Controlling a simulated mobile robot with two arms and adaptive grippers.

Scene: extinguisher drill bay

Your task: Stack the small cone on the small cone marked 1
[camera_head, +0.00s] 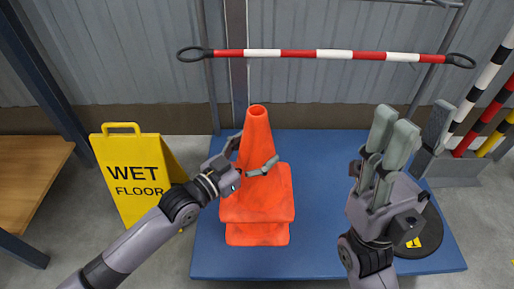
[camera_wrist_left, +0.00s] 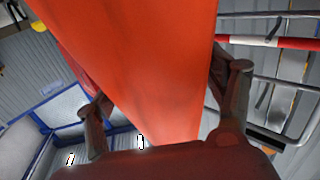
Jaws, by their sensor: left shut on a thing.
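An orange small cone (camera_head: 257,140) stands upright over the blue mat, and my left gripper (camera_head: 250,170) is shut around its body. In the left wrist view the cone (camera_wrist_left: 140,65) fills the space between the two fingers. A second orange base (camera_head: 257,236) shows directly below the held cone's base. The rest of that lower cone is hidden, and no number 1 shows. I cannot tell whether the upper cone rests fully on it. My right gripper (camera_head: 391,140) is raised at the right with its fingers close together, apart from the cones; its opening is unclear.
A yellow wet floor sign (camera_head: 135,175) stands left of the blue mat (camera_head: 320,235). A dark round base (camera_head: 428,235) with a yellow mark is partly behind my right gripper. A red and white bar (camera_head: 325,54) crosses behind. Striped poles (camera_head: 490,110) stand at right.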

